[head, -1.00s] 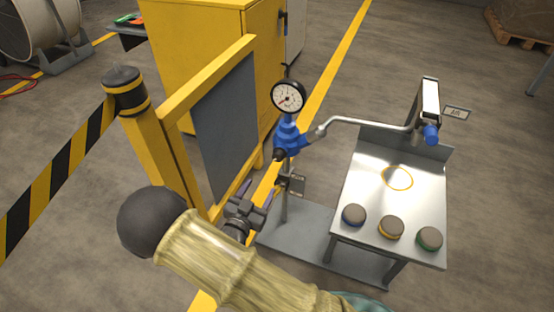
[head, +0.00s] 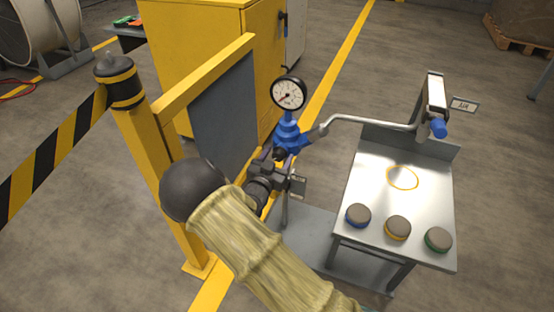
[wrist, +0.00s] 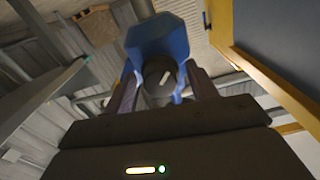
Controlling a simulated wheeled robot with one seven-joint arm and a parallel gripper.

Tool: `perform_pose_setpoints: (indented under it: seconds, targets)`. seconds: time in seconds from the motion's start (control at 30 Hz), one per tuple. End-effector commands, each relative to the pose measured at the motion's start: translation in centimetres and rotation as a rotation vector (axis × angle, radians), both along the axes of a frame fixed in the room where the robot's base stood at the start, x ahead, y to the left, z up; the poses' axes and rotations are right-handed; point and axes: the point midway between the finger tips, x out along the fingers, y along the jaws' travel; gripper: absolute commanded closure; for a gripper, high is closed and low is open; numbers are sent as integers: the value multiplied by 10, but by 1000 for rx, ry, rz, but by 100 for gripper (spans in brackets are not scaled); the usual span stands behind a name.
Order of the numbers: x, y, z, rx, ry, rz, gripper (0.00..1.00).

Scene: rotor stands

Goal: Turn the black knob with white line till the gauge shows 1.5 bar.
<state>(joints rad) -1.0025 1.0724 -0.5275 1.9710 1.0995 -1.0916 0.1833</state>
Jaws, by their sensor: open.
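The black knob (wrist: 155,80) sits at the end of the blue valve body (wrist: 158,40) in the wrist view. Its short white line shows slanted on its face. The blue valve (head: 288,134) also shows in the head view, with the knob (head: 279,154) at its lower left. The round white gauge (head: 288,94) stands on top; its needle appears to point to the lower left, and its figures are too small to read. My gripper (wrist: 163,92) is open, its fingers on either side of the knob; contact cannot be told.
A yellow-framed grey panel (head: 222,110) and a yellow post (head: 150,150) stand close to the left of my arm. A metal pipe (head: 370,122) runs right from the valve. A steel table (head: 360,185) with three round coloured-rim pieces stands at the right.

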Motion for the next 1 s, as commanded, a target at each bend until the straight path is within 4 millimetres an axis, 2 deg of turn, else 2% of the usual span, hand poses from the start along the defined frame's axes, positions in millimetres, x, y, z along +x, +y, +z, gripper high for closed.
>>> perform_pose_setpoints:
  seconds: [0.17,0.27,0.4,0.43,0.77,1.0]
  targets:
    - [0,0,0,1,0,0,43]
    - [0,0,0,1,0,0,58]
    - [0,0,0,1,0,0,86]
    - [0,0,0,1,0,0,87]
    - [-1,1,0,28,-10,0,87]
    - [-1,0,0,125,-44,-1,87]
